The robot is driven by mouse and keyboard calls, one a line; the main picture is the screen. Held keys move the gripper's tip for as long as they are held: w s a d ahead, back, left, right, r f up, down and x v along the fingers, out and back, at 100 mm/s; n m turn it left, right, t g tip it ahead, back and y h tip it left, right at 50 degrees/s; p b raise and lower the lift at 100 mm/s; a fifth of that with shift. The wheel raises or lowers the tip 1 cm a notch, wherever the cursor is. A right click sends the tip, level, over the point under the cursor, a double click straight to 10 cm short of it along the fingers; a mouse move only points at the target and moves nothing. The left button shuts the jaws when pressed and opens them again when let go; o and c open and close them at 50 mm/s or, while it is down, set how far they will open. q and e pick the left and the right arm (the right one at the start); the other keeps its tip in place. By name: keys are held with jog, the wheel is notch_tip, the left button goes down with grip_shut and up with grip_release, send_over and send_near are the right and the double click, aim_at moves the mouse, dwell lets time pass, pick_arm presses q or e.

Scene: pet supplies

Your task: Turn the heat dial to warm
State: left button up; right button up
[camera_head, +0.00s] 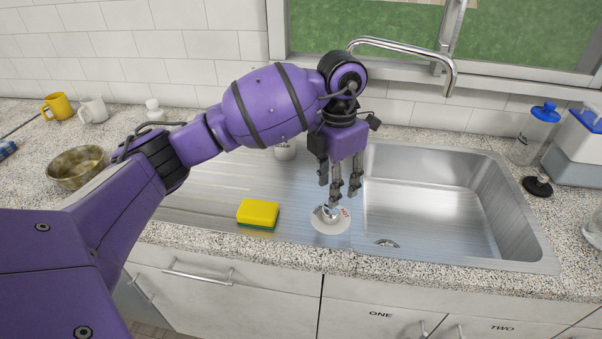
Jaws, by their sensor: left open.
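The heat dial (331,223) is a pale round plate with a shiny metal knob and small red marks. It sits on the steel drainboard, just left of the sink bowl, near the front edge. My left gripper (338,190) points down right above the dial with its fingers spread and empty. One fingertip comes close to the knob; I cannot tell whether it touches. The fingers partly cover the knob, and the dial's lettering is too small to read. My right gripper is out of view.
A yellow and green sponge (257,214) lies left of the dial. The steel sink (440,220) is to the right, under a curved tap (405,48).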

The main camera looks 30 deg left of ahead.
aim_at(331, 213)
pick_arm(q)
jog(key=shift+w+a+f, duration=0.1)
jog(key=shift+w+a, duration=0.15)
jog(key=shift+a, duration=0.05)
jog(key=f, duration=0.6)
jog(key=shift+s+f, duration=0.2)
jog(key=shift+f, duration=0.2)
jog(key=shift+c, duration=0.2)
jog(key=shift+d, duration=0.1)
jog(key=c, duration=1)
jog(key=shift+o, duration=0.2)
